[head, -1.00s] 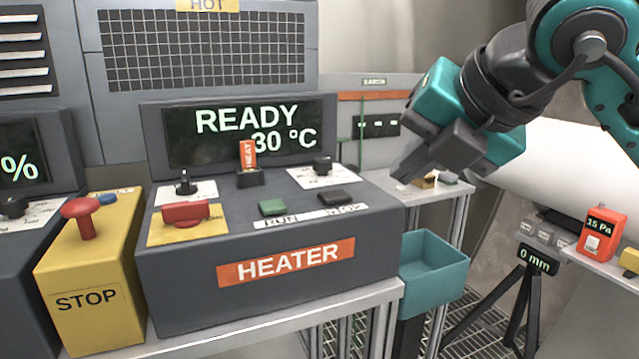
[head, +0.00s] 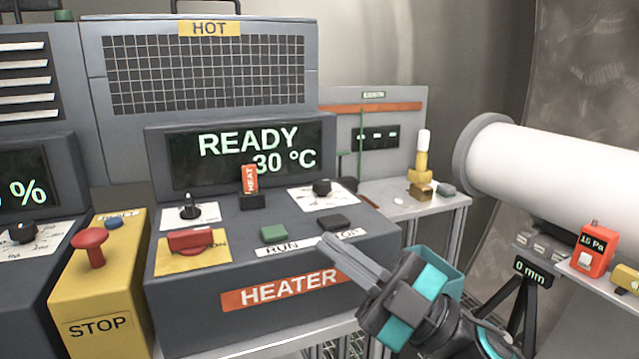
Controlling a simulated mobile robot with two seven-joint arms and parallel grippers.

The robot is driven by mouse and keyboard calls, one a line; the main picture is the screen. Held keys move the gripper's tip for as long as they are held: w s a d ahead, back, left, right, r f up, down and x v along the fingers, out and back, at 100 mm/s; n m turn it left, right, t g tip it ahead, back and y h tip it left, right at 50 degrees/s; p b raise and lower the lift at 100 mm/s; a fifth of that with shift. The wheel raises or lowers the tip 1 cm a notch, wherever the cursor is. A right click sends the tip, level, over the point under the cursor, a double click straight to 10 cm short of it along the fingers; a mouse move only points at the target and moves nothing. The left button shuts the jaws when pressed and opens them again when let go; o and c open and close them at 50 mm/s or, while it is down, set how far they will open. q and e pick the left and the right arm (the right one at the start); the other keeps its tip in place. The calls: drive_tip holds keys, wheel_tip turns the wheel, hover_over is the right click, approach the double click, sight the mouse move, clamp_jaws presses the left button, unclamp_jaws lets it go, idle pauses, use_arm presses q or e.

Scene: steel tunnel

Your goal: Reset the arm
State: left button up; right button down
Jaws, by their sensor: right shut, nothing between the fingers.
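My right gripper (head: 328,245) is in the lower middle of the head view, in front of the right part of the heater console (head: 190,285). Its fingers are shut and empty and point up and to the left, near the black button (head: 334,222) and the RUN label (head: 284,247). I cannot tell whether the fingertips touch the console. The right arm comes in from the bottom right. My left gripper is not in view.
The heater screen (head: 240,155) reads READY 30 °C. A yellow STOP box (head: 98,322) with a red knob (head: 90,247) stands left. A teal bin (head: 446,270) is partly behind my right gripper. A side bench (head: 400,207) holds small items. A white cylinder (head: 560,185) fills the right.

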drive_tip(key=w+d+f+m+t+h+p, duration=0.1)
drive_tip(key=d+f+m+t+h, duration=0.4)
drive_tip(key=f+m+h, duration=0.35)
drive_tip(key=w+d+f+m+t+h+p, duration=0.1)
drive_tip(key=d+f+m+t+h, duration=0.4)
drive_tip(key=f+m+h, duration=0.4)
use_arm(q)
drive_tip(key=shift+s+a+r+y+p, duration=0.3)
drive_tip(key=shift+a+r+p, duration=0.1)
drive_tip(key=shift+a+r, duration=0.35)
use_arm(e)
drive_tip(key=s+d+f+m+g+h, duration=0.1)
drive_tip(key=s+d+f+m+g, duration=0.1)
drive_tip(key=s+f, duration=0.4)
drive_tip(key=s+d+f+m+g+h, duration=0.2)
drive_tip(key=s+f+g, duration=0.3)
drive_tip(key=f, duration=0.9)
drive_tip(key=shift+s+d+f+m+g, duration=0.35)
drive_tip(key=shift+s+d, duration=0.3)
drive_tip(key=shift+s, duration=0.6)
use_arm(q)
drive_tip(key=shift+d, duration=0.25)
use_arm(e)
drive_tip(key=shift+r+h, duration=0.1)
drive_tip(key=shift+h, duration=0.15)
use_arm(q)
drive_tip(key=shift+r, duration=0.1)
